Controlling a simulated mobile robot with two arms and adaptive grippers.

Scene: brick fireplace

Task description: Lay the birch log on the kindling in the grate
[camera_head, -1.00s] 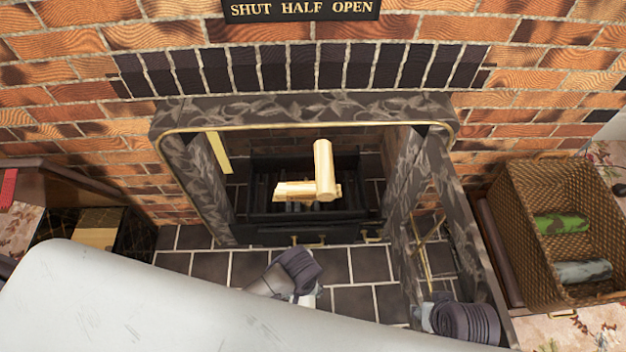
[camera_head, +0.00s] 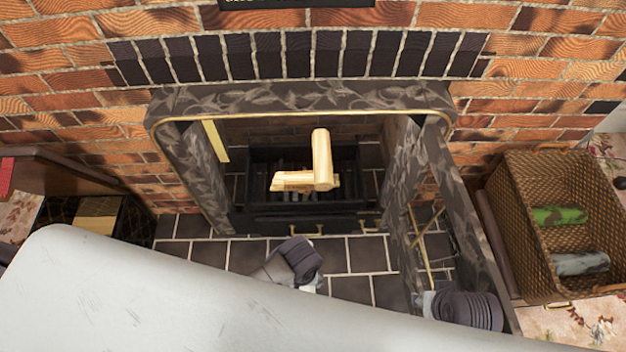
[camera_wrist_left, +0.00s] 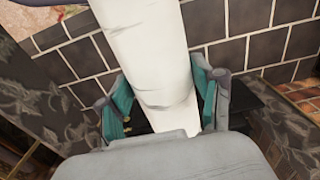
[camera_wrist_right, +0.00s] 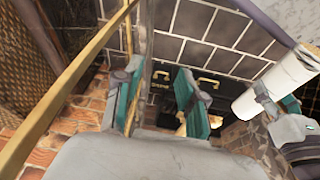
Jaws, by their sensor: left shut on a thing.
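The white birch log (camera_wrist_left: 148,50) lies lengthwise between the teal pads of my left gripper (camera_wrist_left: 155,103), which is shut on it. In the right wrist view the log (camera_wrist_right: 272,84) shows at the right, tilted above the dark tiles. Pale kindling (camera_head: 322,160) lies crossed in the black grate (camera_head: 262,205) inside the fireplace. In the head view a large whitish surface in front hides the held log and my left fingers. My right gripper (camera_wrist_right: 155,105) is open, with its fingers apart and a brass-edged frame close by its left finger.
A patterned panel (camera_head: 462,220) stands out at the hearth's right side. A wicker basket (camera_head: 520,240) farther right holds a green roll (camera_head: 560,215) and a grey one (camera_head: 580,263). Dark hearth tiles (camera_head: 205,228) in front of the grate are mostly clear.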

